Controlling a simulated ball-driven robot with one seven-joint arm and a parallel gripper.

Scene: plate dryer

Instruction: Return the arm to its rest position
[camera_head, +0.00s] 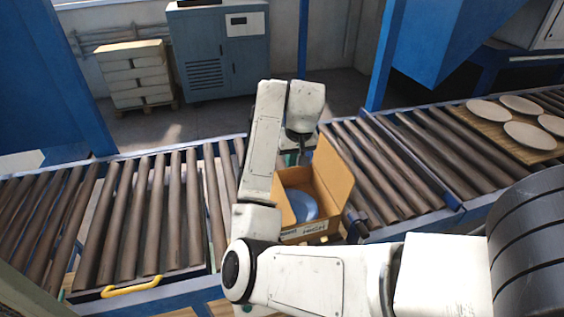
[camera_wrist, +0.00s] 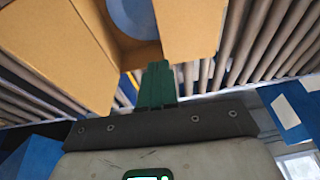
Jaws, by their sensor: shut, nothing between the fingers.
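My gripper (camera_wrist: 157,70) shows in the wrist view as green fingers pressed together, with nothing between them. In the head view it hangs mostly hidden behind my white arm, by the far left side of an open cardboard box (camera_head: 325,180). The box stands on the roller conveyor with its flaps up, and a blue plate (camera_head: 302,204) lies in it. In the wrist view the box (camera_wrist: 60,45) and part of the blue plate (camera_wrist: 135,15) show beyond the fingertips. I cannot tell whether the fingers touch a flap.
The roller conveyor (camera_head: 150,210) runs across the view, with a yellow handle (camera_head: 130,287) at its near edge. Several pale plates (camera_head: 530,134) lie on a brown board at the right. A blue post (camera_head: 386,55) rises behind the conveyor. The rollers left of the box are clear.

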